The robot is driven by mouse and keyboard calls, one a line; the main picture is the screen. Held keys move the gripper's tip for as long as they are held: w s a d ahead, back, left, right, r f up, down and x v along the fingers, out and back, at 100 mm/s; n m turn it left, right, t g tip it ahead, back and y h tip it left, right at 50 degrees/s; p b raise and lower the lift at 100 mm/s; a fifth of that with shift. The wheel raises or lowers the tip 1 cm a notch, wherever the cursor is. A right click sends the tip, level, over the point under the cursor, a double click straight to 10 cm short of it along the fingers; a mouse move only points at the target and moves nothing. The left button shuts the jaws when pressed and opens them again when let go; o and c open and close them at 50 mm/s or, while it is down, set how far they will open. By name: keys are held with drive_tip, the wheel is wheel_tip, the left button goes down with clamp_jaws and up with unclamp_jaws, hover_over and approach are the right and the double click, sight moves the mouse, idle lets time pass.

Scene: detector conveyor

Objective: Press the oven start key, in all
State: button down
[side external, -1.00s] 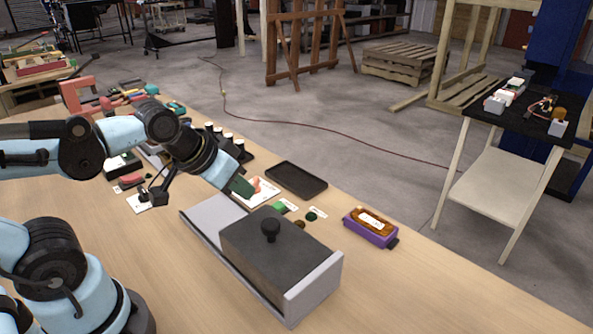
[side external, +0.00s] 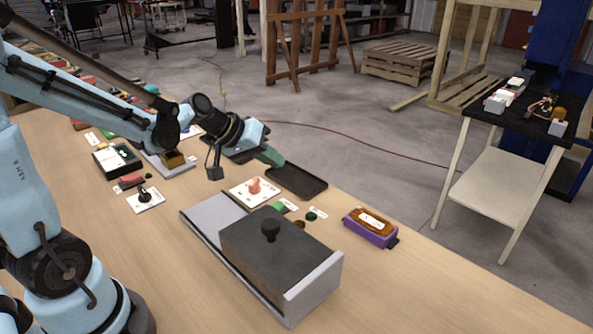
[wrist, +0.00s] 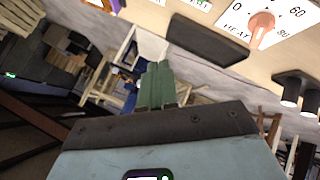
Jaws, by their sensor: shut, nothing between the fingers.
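My gripper (side external: 270,157) is shut and empty, with green fingers. In the side view it is raised over the far left end of the black tray; in the wrist view its fingers (wrist: 157,85) point up the picture. A white card with a salmon knob (side external: 254,185) lies nearer the camera; the wrist view shows this knob (wrist: 262,25) on a card reading HEAT with a number scale. I cannot read which key is oven start.
A grey box with a black knob (side external: 270,229) sits on a light grey track (side external: 207,216) in front of the keys. The black tray (side external: 300,182) lies behind them. A purple container (side external: 370,229) is at the right. The table's front right is clear.

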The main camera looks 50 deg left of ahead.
sight(274, 205)
drive_tip(key=shift+f, duration=0.1)
idle(0.3)
drive_tip(key=shift+f, duration=4.35)
drive_tip(key=shift+f, duration=0.15)
drive_tip(key=shift+f, duration=0.25)
drive_tip(key=shift+f, duration=0.5)
drive_tip(key=shift+r, duration=0.95)
drive_tip(key=shift+r, duration=2.5)
